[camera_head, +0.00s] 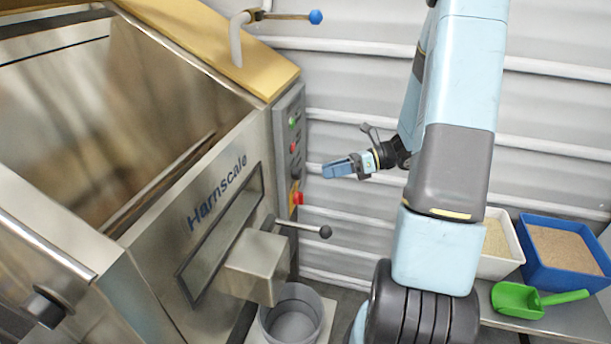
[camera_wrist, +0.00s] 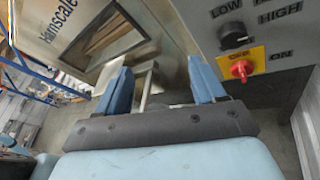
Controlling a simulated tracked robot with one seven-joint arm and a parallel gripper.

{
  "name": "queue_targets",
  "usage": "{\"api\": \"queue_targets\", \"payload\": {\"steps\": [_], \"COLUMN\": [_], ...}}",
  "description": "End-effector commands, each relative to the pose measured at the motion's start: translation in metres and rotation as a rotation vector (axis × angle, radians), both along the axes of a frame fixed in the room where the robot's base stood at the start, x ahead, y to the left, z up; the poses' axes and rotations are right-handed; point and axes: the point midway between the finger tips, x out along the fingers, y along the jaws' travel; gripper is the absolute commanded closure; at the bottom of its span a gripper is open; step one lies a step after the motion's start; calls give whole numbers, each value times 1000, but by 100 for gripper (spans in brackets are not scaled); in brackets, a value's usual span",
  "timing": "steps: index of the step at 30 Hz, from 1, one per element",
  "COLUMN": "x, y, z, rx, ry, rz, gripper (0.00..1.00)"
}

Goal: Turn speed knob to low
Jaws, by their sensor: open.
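The speed knob (camera_wrist: 234,36) is a black dial on the grey control panel (camera_wrist: 275,45), at the upper right of the wrist view. LOW is printed at its upper left and HIGH to its right; a label between them is cut off. I cannot tell which setting it points to.
A red switch on a yellow plate (camera_wrist: 241,66) sits just below the knob. The steel hopper (camera_head: 215,190) has a black-ended lever (camera_head: 300,227) and a spout over a grey bucket (camera_head: 295,318). A blue bin (camera_head: 535,275) and green scoop (camera_head: 520,300) are at right.

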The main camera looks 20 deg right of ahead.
Motion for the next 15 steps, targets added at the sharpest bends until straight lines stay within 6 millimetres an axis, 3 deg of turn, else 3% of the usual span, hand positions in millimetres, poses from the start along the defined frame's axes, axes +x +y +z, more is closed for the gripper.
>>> {"api": "queue_targets", "payload": {"steps": [9,15], "x": [24,30], "y": [-44,-65], "z": [-54,-77], "rx": [253,357], "ry": [206,279], "rz": [-267,-376], "gripper": [31,31]}}
